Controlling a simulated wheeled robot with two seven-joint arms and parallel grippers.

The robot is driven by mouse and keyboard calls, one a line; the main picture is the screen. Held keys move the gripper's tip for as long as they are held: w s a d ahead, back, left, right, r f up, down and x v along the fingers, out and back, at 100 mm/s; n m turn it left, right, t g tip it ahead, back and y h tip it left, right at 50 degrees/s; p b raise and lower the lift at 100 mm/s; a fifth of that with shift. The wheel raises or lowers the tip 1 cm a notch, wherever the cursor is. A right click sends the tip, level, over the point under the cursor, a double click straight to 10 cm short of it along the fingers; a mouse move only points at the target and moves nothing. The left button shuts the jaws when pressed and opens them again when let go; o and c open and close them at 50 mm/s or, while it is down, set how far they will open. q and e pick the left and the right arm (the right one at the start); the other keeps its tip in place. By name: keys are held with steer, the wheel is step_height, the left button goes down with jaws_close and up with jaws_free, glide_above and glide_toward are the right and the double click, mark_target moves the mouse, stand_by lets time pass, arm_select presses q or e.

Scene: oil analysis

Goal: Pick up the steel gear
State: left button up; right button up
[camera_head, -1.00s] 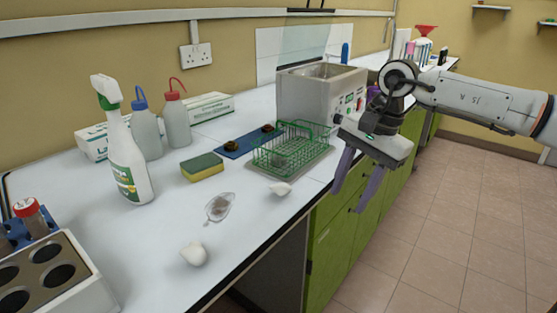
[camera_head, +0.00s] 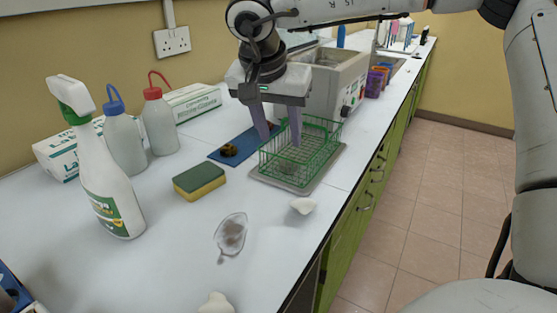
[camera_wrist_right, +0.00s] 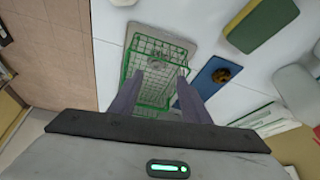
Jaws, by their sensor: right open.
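A small grey round thing (camera_head: 287,167), likely the steel gear, lies on the floor of the green wire basket (camera_head: 327,160); wires partly cover it. It also shows in the right wrist view (camera_wrist_right: 157,66) inside the basket (camera_wrist_right: 135,60). My right gripper (camera_head: 280,141) is open and empty, pointing down over the basket's back left part. In the right wrist view its two fingers (camera_wrist_right: 160,77) stand apart, with the grey thing just beyond the gap between their tips. A dark brown gear-like part (camera_head: 229,150) lies on the blue mat (camera_head: 243,138). My left gripper is out of view.
The basket stands on a grey tray (camera_head: 262,176), with a steel bath (camera_head: 335,80) behind it. A sponge (camera_head: 199,181), bottles and a spray bottle (camera_head: 112,190) stand to the left. A glass dish (camera_head: 231,233) and a white piece (camera_head: 303,205) lie in front.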

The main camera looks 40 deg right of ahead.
steer(key=shift+s+d+f, duration=0.1)
steer(key=shift+d+f, duration=0.15)
steer(key=shift+f, duration=0.35)
steer(key=shift+s+d+f, duration=0.1)
steer(key=shift+d+f, duration=0.15)
steer(key=shift+f, duration=0.3)
steer(key=x, duration=0.5)
steer(key=shift+w+d+f, duration=0.1)
steer(key=shift+d+f, duration=0.15)
steer(key=shift+d, duration=0.05)
steer(key=c, duration=0.9)
